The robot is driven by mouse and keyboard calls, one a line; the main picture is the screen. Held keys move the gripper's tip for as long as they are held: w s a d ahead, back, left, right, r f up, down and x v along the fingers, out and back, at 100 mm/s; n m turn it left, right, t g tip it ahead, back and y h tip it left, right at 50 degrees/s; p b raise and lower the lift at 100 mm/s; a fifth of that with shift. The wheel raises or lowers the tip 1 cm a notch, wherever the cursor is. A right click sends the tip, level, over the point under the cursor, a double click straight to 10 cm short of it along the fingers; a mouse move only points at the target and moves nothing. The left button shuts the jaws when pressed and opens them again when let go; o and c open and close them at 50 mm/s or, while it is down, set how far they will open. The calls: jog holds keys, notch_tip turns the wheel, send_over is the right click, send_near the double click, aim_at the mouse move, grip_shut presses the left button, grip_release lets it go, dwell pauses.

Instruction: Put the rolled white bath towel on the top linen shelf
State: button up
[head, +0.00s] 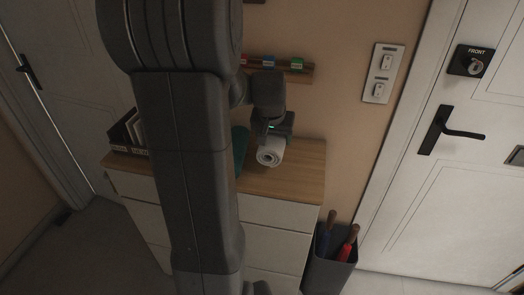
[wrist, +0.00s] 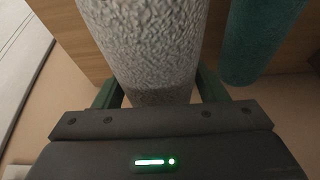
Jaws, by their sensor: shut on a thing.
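The rolled white bath towel (head: 270,153) lies on or just above the wooden top of a white dresser in the head view, its spiral end facing me. My gripper (head: 272,130) is at the towel's far part, with its fingers on either side of the roll. In the wrist view the towel (wrist: 150,45) fills the middle, between the two green fingers of my gripper (wrist: 160,95), which is shut on it. I cannot tell whether the towel touches the dresser top. No linen shelf can be made out in either view.
A teal roll (wrist: 260,40) lies beside the white towel; my arm partly hides it in the head view (head: 240,148). The dresser top (head: 295,165) also bears a dark file holder (head: 127,132). A wall rack (head: 280,67) hangs above. An umbrella bin (head: 328,270) stands at right.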

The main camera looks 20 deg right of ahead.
jog(key=shift+f, duration=3.15)
jog(key=shift+f, duration=0.1)
jog(key=o, duration=0.8)
jog(key=shift+f, duration=0.1)
jog(key=o, duration=0.4)
